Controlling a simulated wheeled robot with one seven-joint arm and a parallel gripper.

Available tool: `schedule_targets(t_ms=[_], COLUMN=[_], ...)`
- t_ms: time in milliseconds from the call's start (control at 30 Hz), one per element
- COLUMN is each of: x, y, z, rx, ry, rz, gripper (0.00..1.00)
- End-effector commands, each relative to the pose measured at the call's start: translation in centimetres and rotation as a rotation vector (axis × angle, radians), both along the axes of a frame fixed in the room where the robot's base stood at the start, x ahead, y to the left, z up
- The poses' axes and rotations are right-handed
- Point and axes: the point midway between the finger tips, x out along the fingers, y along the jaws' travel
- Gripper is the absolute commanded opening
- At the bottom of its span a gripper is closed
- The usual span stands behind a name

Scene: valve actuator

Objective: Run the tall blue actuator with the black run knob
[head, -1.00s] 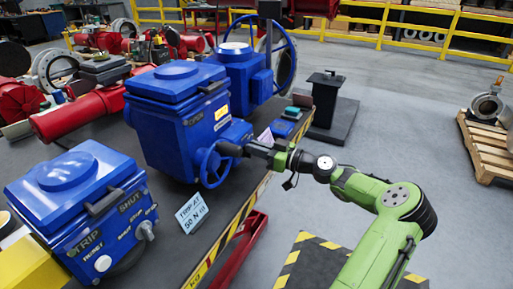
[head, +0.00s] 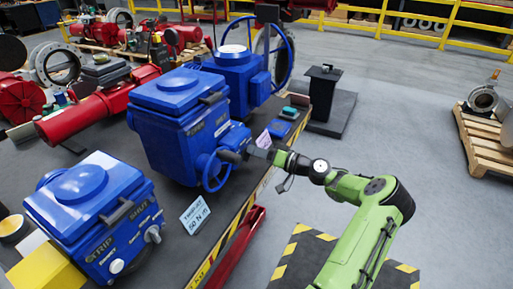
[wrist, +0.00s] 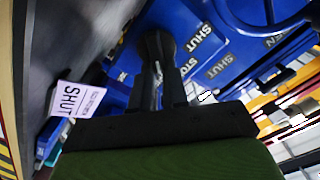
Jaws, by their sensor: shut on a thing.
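The tall blue actuator (head: 178,115) stands on the dark bench in the middle of the head view, with a blue handwheel (head: 214,171) low on its front. My gripper (head: 247,153) reaches it from the right. In the wrist view my gripper (wrist: 157,82) is shut on a black knob (wrist: 156,43) on the blue face, and the fingers partly hide its stem. A "SHUT" label (wrist: 199,37) and a partly hidden "STO..." label lie beside the knob. The knob's turn angle cannot be read.
A lower blue actuator (head: 84,190) stands at front left, with a "50 N m" card (head: 195,214) nearby. Another blue actuator (head: 240,70) with a large handwheel stands behind. Open floor lies right of the bench.

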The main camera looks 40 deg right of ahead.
Motion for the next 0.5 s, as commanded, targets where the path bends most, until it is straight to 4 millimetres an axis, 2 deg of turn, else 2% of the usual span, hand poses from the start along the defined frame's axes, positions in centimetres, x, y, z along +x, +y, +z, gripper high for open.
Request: schedule_targets(t_ms=[500], x=[0.01], y=[-0.15], z=[-0.16], rx=[0.06], ry=[0.021], rz=[-0.001], gripper=[0.0])
